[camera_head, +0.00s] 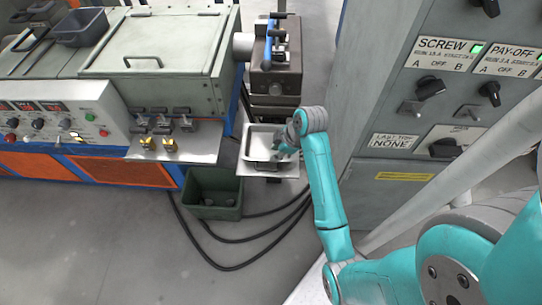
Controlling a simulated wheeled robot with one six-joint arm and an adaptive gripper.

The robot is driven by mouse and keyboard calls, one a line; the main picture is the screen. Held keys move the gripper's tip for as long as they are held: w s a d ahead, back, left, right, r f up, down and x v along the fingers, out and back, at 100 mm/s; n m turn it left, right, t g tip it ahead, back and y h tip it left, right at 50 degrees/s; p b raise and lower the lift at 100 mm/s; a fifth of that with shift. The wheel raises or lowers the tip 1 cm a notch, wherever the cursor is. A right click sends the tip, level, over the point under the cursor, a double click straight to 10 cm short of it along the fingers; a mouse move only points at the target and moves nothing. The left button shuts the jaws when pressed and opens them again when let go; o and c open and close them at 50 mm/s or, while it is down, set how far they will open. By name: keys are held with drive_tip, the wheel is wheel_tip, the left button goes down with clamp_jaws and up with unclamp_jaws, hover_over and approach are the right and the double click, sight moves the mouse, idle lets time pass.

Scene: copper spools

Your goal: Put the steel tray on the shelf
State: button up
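The steel tray (258,131) is a shallow, light grey tray with a raised rim. It is in the middle of the view, below the dark machine head. A flat grey plate, which may be the shelf (262,174), shows under and in front of the tray. I cannot tell whether the tray rests on it or is held above it. My gripper (281,151) is at the tray's right side, overlapping its right rim. Its fingers are small and partly hidden, so I cannot tell whether they are open or shut on the rim.
A dark green bin (211,194) stands on the floor, left of and below the tray. Black cables (240,266) lie on the floor. A grey control cabinet (400,165) rises close on the right of my arm. A machine (160,60) with levers fills the left.

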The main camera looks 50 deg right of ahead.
drive_tip(key=a+v, duration=0.1)
drive_tip(key=v, duration=0.4)
drive_tip(key=s+a+f+m+t+h, duration=0.1)
drive_tip(key=s+a+f+m+t, duration=0.15)
drive_tip(key=s+a+f, duration=0.35)
drive_tip(key=s+a+f+m+t+h, duration=0.1)
drive_tip(key=s+a+f+m+t, duration=0.15)
drive_tip(key=s+a, duration=0.45)
drive_tip(key=s+a+r+m+t, duration=0.1)
drive_tip(key=s+a+r+t, duration=0.1)
drive_tip(key=s+a+r, duration=0.2)
drive_tip(key=s+a+r+m+t, duration=0.1)
drive_tip(key=s+a+r+t, duration=0.2)
drive_tip(key=s+r, duration=0.7)
wheel_tip(320, 180, up, 3)
drive_tip(key=shift+s+a+f+m+y, duration=0.25)
drive_tip(key=shift+s+a+m+y, duration=0.15)
drive_tip(key=shift+a, duration=0.5)
